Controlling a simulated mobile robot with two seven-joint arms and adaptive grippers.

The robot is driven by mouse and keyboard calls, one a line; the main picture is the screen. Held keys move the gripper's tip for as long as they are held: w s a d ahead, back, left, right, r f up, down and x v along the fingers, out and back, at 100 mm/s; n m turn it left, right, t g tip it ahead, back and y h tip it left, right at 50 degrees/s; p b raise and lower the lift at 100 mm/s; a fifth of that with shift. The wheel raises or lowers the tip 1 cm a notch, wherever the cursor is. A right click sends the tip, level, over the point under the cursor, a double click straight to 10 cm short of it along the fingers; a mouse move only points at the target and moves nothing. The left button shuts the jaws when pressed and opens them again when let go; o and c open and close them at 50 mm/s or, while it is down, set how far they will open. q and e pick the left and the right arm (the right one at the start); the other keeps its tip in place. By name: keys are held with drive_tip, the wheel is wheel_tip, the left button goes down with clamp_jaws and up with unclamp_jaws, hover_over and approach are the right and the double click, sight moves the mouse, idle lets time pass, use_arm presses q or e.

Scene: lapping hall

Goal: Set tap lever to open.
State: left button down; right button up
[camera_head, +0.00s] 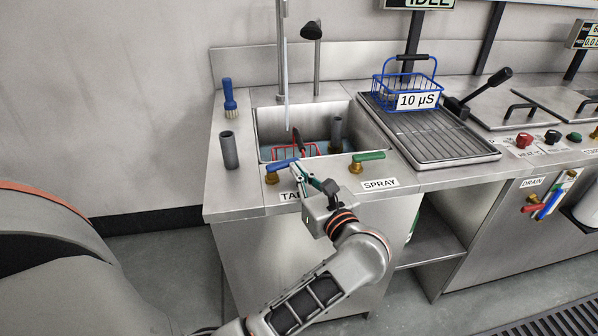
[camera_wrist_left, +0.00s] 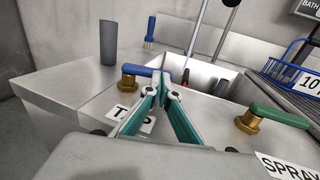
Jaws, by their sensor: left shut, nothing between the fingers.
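The blue tap lever (camera_head: 279,165) sits on a brass valve at the sink's front left edge, above the TAP label (camera_head: 289,196). The lever also shows in the left wrist view (camera_wrist_left: 138,70), pointing right from its brass valve. My left gripper (camera_head: 298,168) is shut and empty, with its fingertips at the lever's right end; I cannot tell whether they touch it. The fingertips also show in the left wrist view (camera_wrist_left: 164,80). The green spray lever (camera_head: 369,156) stands to the right above the SPRAY label (camera_head: 380,184). My right gripper is not in view.
The sink (camera_head: 262,126) holds a red basket (camera_head: 311,150) and a grey cylinder. Another grey cylinder (camera_head: 229,150) and a blue brush (camera_head: 229,98) stand left of it. A blue basket (camera_head: 380,92) sits on the drainboard at right.

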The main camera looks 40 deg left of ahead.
sight(298, 159)
use_arm(q)
drive_tip(key=shift+w+a, duration=0.25)
drive_tip(key=shift+w, duration=0.1)
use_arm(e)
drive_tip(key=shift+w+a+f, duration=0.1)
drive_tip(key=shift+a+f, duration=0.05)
use_arm(q)
drive_tip(key=shift+w+a+b, duration=0.2)
drive_tip(key=shift+w+b, duration=0.1)
drive_tip(key=shift+w+a, duration=0.5)
drive_tip(key=shift+a, duration=0.05)
drive_tip(key=shift+w+a, duration=0.2)
drive_tip(key=shift+a, duration=0.1)
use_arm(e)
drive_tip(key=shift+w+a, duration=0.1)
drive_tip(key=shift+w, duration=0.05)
use_arm(q)
drive_tip(key=shift+a, duration=0.1)
